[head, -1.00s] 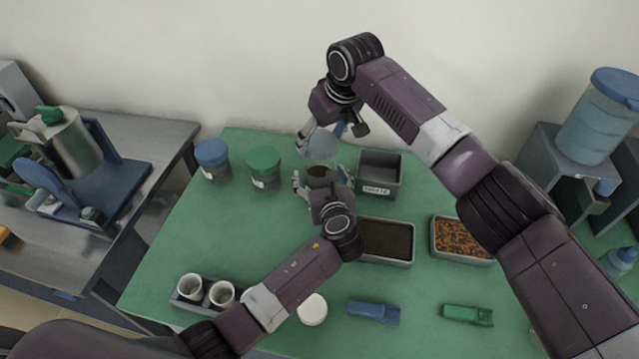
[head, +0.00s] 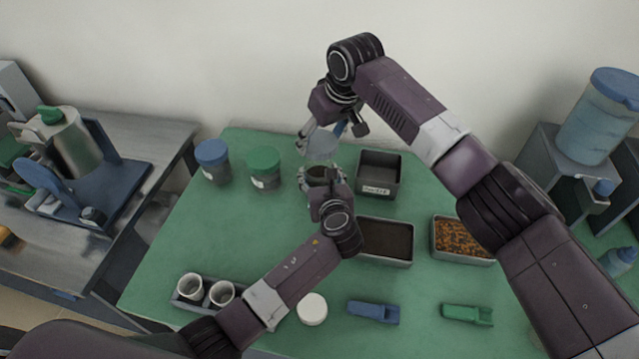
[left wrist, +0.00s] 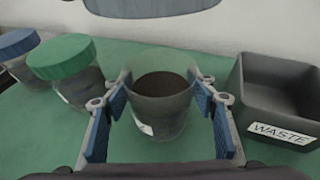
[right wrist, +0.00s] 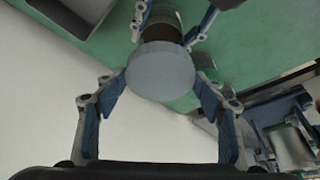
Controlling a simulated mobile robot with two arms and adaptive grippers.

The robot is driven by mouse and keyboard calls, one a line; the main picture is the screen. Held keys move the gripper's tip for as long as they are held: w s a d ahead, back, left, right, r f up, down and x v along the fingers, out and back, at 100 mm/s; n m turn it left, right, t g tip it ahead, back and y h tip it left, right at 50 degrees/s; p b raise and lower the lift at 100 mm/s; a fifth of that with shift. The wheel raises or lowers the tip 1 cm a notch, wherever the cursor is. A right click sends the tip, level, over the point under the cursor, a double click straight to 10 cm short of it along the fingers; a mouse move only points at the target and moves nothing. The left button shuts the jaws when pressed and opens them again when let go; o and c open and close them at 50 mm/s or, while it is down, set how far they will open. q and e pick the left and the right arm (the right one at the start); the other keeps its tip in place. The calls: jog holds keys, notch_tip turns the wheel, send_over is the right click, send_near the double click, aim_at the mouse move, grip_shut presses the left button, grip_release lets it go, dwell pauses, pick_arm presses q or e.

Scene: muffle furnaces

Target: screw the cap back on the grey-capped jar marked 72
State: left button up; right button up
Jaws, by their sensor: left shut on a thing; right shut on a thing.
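The open jar (head: 323,173) is clear with dark contents and stands upright on the green table. It also shows in the left wrist view (left wrist: 160,108); its number is not readable. My left gripper (head: 323,178) is shut on the jar, with a blue-padded finger on each side (left wrist: 160,118). The grey cap (head: 321,148) is held above the jar by my right gripper (head: 323,139), which is shut on it. In the right wrist view the cap (right wrist: 160,70) sits between the fingertips, with the jar partly hidden beyond it. The cap is apart from the jar's rim.
Blue-capped (head: 213,161) and green-capped (head: 264,167) jars stand to the left. The grey waste bin (head: 379,186) stands close on the right. Trays of dark soil (head: 385,241) and orange-brown grains (head: 461,238) lie nearer. A white disc (head: 312,309) and two cups (head: 221,293) are in front.

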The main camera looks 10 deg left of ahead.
aim_at(319, 180)
jog(key=shift+f, duration=2.45)
jog(key=shift+f, duration=0.1)
jog(key=shift+f, duration=0.8)
jog(key=shift+f, duration=0.25)
